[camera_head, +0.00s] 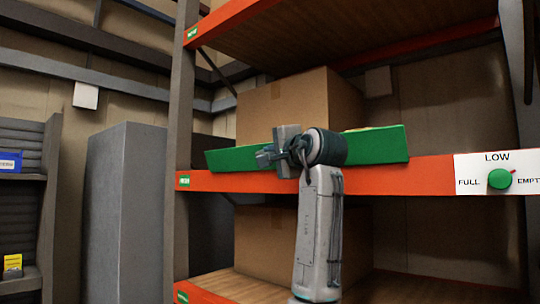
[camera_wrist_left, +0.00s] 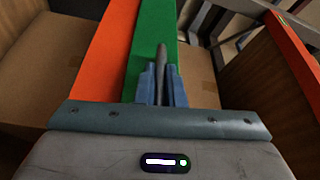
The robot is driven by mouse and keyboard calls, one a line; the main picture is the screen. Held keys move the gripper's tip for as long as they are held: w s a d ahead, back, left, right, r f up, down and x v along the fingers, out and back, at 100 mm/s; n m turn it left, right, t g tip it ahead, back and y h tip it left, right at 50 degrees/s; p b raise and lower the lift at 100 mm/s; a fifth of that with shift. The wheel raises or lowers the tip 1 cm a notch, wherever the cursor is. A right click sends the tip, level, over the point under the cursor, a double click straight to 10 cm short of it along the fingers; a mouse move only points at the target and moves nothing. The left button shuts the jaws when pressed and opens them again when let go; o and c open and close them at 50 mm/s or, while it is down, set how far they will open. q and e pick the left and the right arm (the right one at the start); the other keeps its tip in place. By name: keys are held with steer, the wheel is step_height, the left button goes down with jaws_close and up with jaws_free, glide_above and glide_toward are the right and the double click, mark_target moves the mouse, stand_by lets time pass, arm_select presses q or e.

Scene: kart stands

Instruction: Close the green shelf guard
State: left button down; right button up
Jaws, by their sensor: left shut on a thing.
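The green shelf guard (camera_head: 380,145) is a long bar lying along the top of the orange shelf beam (camera_head: 400,176), in front of a large cardboard box (camera_head: 290,100). It looks slightly slanted against the beam in the head view. My left gripper (camera_head: 280,150) is at its left-middle part and hides some of it. In the left wrist view, the gripper (camera_wrist_left: 160,88) is shut on a dark grey handle (camera_wrist_left: 162,62) that stands against the green guard (camera_wrist_left: 152,30). The orange beam (camera_wrist_left: 105,50) runs alongside. My right gripper is out of view.
A dark upright post (camera_head: 181,130) stands left of the guard. A white LOW sign (camera_head: 470,173) with a green knob (camera_head: 500,179) is on the beam at right. A lower shelf holds another box (camera_head: 265,243). Grey cabinets (camera_head: 125,210) stand at left.

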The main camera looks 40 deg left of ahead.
arm_select(q)
steer(key=m, duration=0.1)
steer(key=w+r+m+h+p, duration=0.1)
steer(key=m+p, duration=0.1)
steer(key=m, duration=0.1)
steer(key=shift+w+r+g, duration=0.35)
steer(key=shift+g, duration=0.05)
steer(key=shift+h, duration=0.3)
steer(key=c, duration=1.5)
jaws_free()
steer(key=shift+w+d, duration=0.1)
steer(key=shift+d, duration=0.05)
steer(key=b+v, duration=0.5)
steer(key=v, duration=0.5)
steer(key=shift+d, duration=0.35)
